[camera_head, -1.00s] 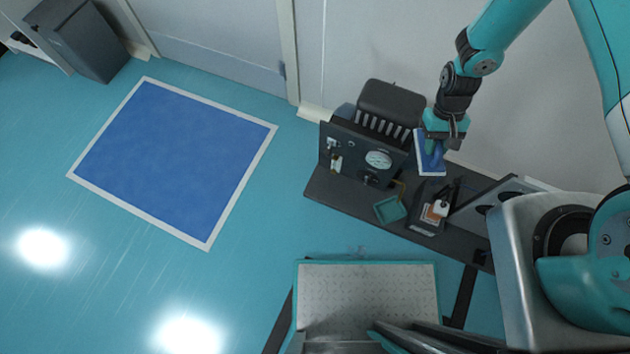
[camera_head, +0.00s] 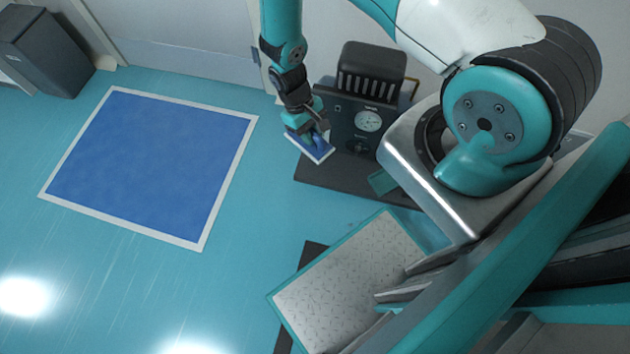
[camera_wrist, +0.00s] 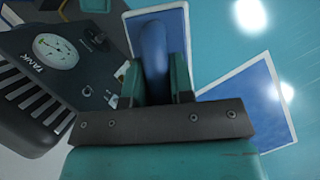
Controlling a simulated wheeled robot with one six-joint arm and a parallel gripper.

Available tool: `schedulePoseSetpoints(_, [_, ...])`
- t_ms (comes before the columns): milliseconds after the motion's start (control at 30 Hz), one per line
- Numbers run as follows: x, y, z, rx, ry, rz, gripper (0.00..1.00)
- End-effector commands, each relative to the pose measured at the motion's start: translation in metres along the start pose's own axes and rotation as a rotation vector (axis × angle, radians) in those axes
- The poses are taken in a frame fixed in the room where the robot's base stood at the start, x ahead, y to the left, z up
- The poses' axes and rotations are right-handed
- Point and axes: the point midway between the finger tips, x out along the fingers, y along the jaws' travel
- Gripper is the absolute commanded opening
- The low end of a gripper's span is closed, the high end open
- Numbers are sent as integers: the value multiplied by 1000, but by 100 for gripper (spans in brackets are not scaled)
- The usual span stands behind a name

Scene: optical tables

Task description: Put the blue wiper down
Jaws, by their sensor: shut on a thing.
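The blue wiper, a flat blue pad with a white edge and a blue handle, is held in my gripper (camera_head: 313,132), left of the gauge panel (camera_head: 362,122). The wiper's pad (camera_head: 312,152) appears over the left end of the dark bench (camera_head: 335,180). I cannot tell its height. In the wrist view my gripper (camera_wrist: 157,78) is shut on the wiper's handle (camera_wrist: 152,45), with the wiper's pad (camera_wrist: 180,20) beyond it. The gripper hides part of the wiper.
A blue floor area with a white border (camera_head: 150,165) lies to the left, with clear floor around it. A black slotted box (camera_head: 371,70) stands behind the panel. A teal tray (camera_head: 382,181) sits on the bench. A grey cabinet (camera_head: 42,52) stands far left.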

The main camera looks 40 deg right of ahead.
Motion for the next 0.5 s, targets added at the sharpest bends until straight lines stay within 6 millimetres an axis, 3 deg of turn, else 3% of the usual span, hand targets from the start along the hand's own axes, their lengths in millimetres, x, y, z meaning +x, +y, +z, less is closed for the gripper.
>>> schedulePoseSetpoints(33, [39, -5, -15, -27, -1, 11, 3])
schedulePoseSetpoints(500, [215, -38, -74, -257, 0, 107, 3])
